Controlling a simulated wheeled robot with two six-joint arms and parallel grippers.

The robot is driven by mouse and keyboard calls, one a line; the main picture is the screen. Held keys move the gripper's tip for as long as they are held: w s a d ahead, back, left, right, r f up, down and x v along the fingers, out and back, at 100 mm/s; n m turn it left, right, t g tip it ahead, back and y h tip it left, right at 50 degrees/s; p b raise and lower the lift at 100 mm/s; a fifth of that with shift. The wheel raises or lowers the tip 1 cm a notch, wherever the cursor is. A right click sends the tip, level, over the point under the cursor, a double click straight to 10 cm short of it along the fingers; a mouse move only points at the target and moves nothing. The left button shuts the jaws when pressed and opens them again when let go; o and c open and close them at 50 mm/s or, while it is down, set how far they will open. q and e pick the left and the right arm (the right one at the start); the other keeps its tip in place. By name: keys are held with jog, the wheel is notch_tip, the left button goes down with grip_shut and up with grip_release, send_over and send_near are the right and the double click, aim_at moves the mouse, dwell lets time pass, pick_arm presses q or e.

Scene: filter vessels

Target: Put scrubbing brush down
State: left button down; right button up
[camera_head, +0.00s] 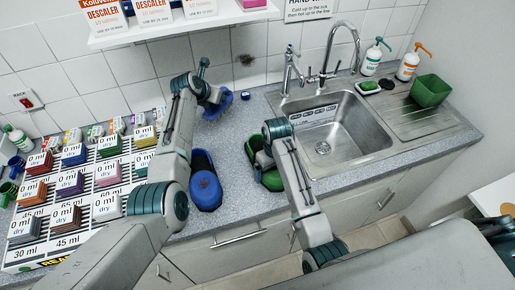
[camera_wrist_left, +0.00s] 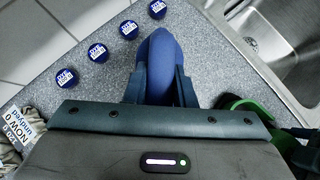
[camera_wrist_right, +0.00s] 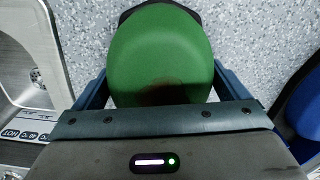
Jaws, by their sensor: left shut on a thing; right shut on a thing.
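In the head view my left gripper (camera_head: 216,98) is at the back of the counter, left of the sink. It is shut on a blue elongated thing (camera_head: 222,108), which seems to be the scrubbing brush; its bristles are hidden. In the left wrist view this blue brush (camera_wrist_left: 157,60) stands out between the two fingers, over or on the grey counter; I cannot tell if it touches. My right gripper (camera_head: 264,155) is shut on a green vessel (camera_head: 271,180) near the counter's front edge. In the right wrist view the green vessel (camera_wrist_right: 155,50) has a dark brownish patch.
A blue vessel (camera_head: 204,186) stands left of the green one. Several blue caps (camera_wrist_left: 98,53) lie near my left gripper. The sink (camera_head: 330,125) is to the right. A tray of colored boxes (camera_head: 75,185) fills the left. A green tub (camera_head: 430,91) stands on the drainboard.

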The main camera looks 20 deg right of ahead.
aim_at(208, 114)
pick_arm(q)
notch_tip(208, 114, down, 10)
jog(key=shift+r, duration=0.1)
dwell(0.4)
jog(key=c, duration=1.2)
grip_release()
jog(key=shift+v, duration=0.8)
jog(key=v, duration=1)
jog(key=shift+s+a+r, duration=0.1)
jog(key=shift+a+r, duration=0.05)
